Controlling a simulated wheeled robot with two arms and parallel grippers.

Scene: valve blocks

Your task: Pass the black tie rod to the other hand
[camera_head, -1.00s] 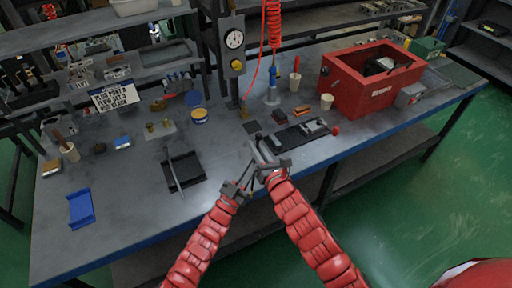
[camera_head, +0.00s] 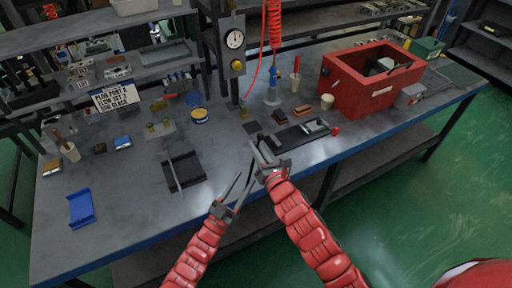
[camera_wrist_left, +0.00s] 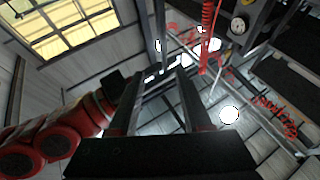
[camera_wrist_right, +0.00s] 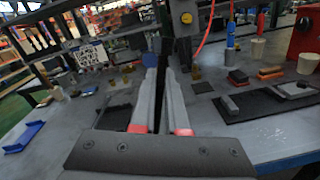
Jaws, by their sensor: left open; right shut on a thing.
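The black tie rod (camera_head: 252,167) shows as a thin dark line at my right gripper in the head view. My right gripper (camera_head: 256,149) is shut on it, above the front part of the bench. In the right wrist view a dark strip, apparently the rod (camera_wrist_right: 161,98), lies between the two grey fingers; much of it is hidden. My left gripper (camera_head: 245,179) is open and empty, lower and left of the right one, apart from it.
A black tray (camera_head: 186,178) with a thin grey rod across it lies left of the grippers. A black mat (camera_head: 290,138) with parts lies to the right, near a red box (camera_head: 370,95). A blue tray (camera_head: 81,208) is far left.

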